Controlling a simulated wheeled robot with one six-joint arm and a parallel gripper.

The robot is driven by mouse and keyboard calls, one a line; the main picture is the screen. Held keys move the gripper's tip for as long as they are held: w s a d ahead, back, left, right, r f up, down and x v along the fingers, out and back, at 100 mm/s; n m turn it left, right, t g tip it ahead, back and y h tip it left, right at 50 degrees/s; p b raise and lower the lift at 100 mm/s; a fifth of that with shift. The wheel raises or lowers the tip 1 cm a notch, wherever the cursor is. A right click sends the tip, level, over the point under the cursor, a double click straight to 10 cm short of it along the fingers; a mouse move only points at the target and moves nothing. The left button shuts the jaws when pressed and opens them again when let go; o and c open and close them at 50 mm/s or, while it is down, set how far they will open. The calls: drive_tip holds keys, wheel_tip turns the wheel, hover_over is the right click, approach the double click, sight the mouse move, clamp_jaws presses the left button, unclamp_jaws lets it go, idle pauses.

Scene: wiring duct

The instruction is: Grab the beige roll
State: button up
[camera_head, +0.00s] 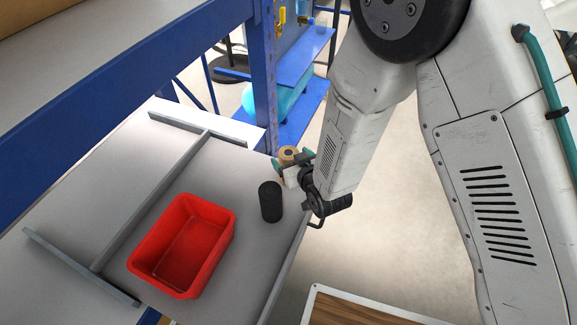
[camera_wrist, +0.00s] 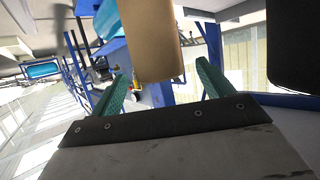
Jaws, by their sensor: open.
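The beige roll (camera_head: 288,152) stands on the grey work surface near its far right corner, partly hidden by my gripper in the head view. In the wrist view the beige roll (camera_wrist: 152,38) fills the upper middle, in front of the jaws. My gripper (camera_head: 295,162) is open, with its teal fingers spread beside the roll. In the wrist view the fingertips of my gripper (camera_wrist: 160,70) lie left and right of the roll's near end, the left one closer to it. I cannot tell whether either finger touches it.
A black cylinder (camera_head: 270,202) stands close to the roll, nearer the camera; a dark shape (camera_wrist: 293,45) shows at the wrist view's right. A red bin (camera_head: 184,246) sits left of it. Grey duct strips (camera_head: 150,203) cross the surface. A blue shelf post (camera_head: 264,75) rises behind.

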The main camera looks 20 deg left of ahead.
drive_tip(key=shift+x, duration=1.45)
drive_tip(key=c, duration=1.3)
drive_tip(key=shift+r, duration=0.2)
